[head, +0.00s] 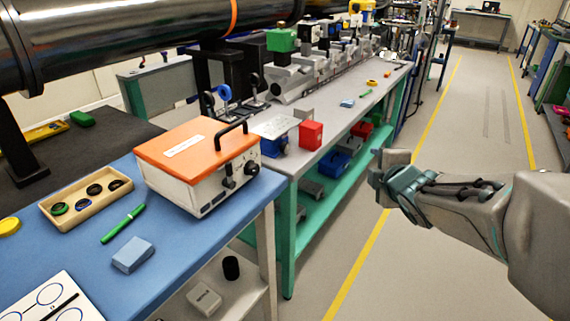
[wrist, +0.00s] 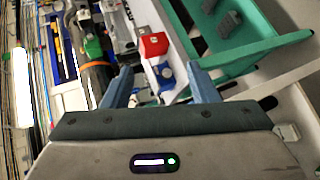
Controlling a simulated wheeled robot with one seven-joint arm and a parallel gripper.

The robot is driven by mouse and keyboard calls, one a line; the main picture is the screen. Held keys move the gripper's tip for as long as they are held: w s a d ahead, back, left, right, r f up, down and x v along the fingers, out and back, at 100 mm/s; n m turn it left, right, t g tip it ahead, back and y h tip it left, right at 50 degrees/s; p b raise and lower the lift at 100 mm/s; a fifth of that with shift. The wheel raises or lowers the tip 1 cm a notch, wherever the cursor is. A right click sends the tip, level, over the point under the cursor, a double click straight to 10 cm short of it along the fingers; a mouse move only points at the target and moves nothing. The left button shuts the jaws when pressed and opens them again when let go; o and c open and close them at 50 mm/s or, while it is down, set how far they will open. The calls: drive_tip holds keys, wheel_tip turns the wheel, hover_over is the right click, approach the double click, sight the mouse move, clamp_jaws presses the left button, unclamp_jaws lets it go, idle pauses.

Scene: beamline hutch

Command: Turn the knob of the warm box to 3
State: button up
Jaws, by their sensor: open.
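The warm box (head: 195,165) is a white case with an orange lid and a black handle. It stands on the blue-topped table in the head view. Its dark round knob (head: 251,168) is on the front face, at the right end, beside a black latch. The number it points to is too small to read. My gripper (head: 378,168) is to the right of the box, over the aisle and well apart from it. In the wrist view, my gripper (wrist: 160,82) has its two blue-grey fingers spread with nothing held. I cannot make out the warm box there.
On the blue table (head: 165,270) are a wooden tray (head: 70,221) of dark discs, a green pen (head: 123,223) and a blue block (head: 132,255). A red box (head: 311,134) stands on the bench behind. A black pipe (head: 120,40) runs overhead. The aisle floor (head: 470,220) is clear.

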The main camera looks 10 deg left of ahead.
drive_tip(key=w+a+f+n+y+b, duration=0.25)
drive_tip(key=a+f+n+y, duration=0.2)
drive_tip(key=a+n, duration=0.3)
drive_tip(key=n+g+y+b, duration=0.55)
drive_tip(key=n+y, duration=0.35)
drive_tip(key=n, duration=0.3)
approach(256, 170)
drive_tip(key=shift+g+h, duration=0.25)
drive_tip(key=shift+g, duration=0.1)
drive_tip(key=x, duration=0.8)
drive_tip(key=shift+w+a+r, duration=0.15)
drive_tip(key=shift+w+r, duration=0.05)
drive_tip(key=shift+w, duration=0.05)
drive_tip(key=c, duration=1)
